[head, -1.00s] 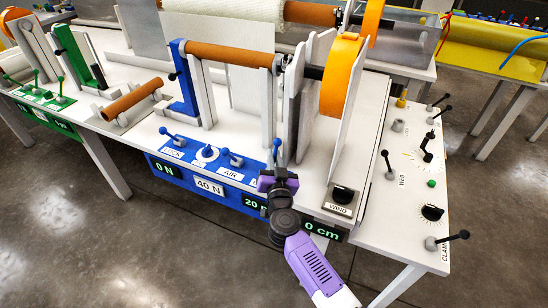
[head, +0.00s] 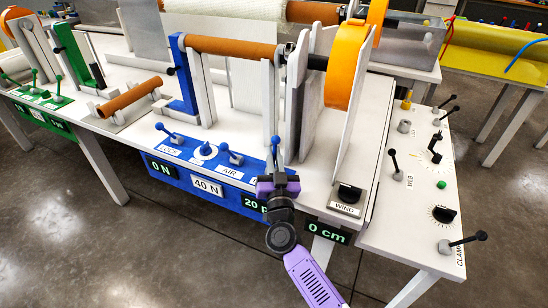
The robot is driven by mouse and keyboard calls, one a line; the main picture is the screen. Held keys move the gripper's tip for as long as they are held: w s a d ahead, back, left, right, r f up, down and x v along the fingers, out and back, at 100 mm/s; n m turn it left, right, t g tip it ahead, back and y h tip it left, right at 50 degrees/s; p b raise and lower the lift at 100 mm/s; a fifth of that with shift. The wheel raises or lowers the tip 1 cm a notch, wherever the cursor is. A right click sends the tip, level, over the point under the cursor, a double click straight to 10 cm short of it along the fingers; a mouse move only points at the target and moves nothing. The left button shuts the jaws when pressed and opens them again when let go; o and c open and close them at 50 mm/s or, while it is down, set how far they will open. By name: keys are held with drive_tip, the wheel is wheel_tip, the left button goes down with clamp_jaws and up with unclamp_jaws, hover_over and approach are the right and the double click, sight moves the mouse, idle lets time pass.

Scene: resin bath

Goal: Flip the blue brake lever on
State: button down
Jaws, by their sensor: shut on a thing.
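The blue brake lever (head: 276,142) is at the right end of the blue control panel (head: 190,171), its blue knob pointing up. My gripper (head: 278,182), with purple fingers, is at the panel's front edge. It is shut on the lever, below the knob. The fingers hide the lever's base and most of its label. To the left on the same panel are a lever marked LOCK (head: 165,130), a round dial (head: 205,151) and a lever marked AIR (head: 230,155).
Roller stands with an orange wheel (head: 352,66) rise behind the panel. A black WIND knob (head: 348,193) is to the right of my gripper. A side shelf carries several black levers, including CLAMP (head: 463,242). Below the panel hang readouts, one showing 0 cm (head: 327,232).

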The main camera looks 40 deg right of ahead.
drive_tip(key=c, duration=1.8)
unclamp_jaws()
drive_tip(key=shift+p+v, duration=0.65)
drive_tip(key=shift+v, duration=3.3)
